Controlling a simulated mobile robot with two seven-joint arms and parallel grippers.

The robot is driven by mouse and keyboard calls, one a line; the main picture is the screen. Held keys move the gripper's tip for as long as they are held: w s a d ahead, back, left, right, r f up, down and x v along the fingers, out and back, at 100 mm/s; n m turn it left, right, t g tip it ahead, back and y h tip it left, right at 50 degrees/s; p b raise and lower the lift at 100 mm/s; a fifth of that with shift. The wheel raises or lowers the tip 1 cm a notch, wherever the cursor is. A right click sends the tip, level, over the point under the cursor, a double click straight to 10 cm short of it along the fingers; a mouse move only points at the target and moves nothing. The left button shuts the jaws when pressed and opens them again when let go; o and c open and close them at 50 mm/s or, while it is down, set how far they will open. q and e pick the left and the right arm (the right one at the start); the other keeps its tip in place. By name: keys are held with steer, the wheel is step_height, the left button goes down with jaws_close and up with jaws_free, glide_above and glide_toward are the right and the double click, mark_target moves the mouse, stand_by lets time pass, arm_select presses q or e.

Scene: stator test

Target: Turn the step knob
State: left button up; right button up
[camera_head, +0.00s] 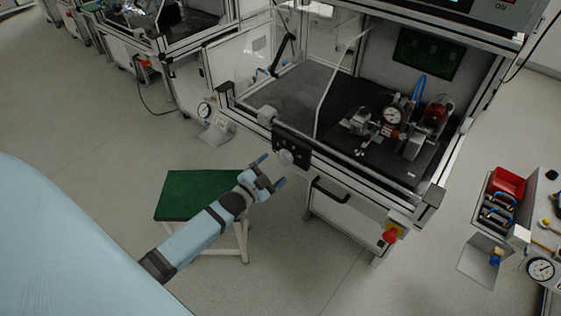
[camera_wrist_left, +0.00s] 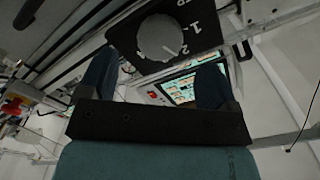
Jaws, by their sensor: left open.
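The step knob (camera_head: 286,156) is a round grey knob on a black plate (camera_head: 291,147) at the front edge of the test bench. In the left wrist view the knob (camera_wrist_left: 162,38) shows near the top centre, with white step numbers on the black plate (camera_wrist_left: 204,22) around it. Its white pointer line points toward the lower right, near the "2". My left gripper (camera_head: 271,170) is open just in front of the knob. In the left wrist view its two dark blue fingers stand apart, below and to either side of the knob. Contact with the knob cannot be told. My right gripper is not in view.
The bench (camera_head: 335,186) holds a dial gauge and stator fixture (camera_head: 392,117) behind a clear panel. A red stop button (camera_head: 390,236) is on its front right. A green-topped stool (camera_head: 196,194) stands beneath my left arm. A tool trolley (camera_head: 510,226) is at right.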

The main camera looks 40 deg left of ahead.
arm_select(q)
steer(key=s, duration=0.8)
steer(key=shift+s+a, duration=0.15)
steer(key=shift+a, duration=0.2)
steer(key=s+d+r+n+g+h+p, duration=0.1)
steer(key=s+d+r+n+g+p, duration=0.1)
steer(key=s+d+p, duration=0.3)
steer(key=s+d+r+n+g+h+p, duration=0.1)
steer(key=s+d+n+g+p, duration=0.3)
steer(key=s+d, duration=0.5)
steer(key=d+r+g+p, duration=0.1)
steer(key=d+p, duration=0.1)
steer(key=d, duration=0.2)
steer(key=shift+w, duration=0.1)
stand_by(0.9)
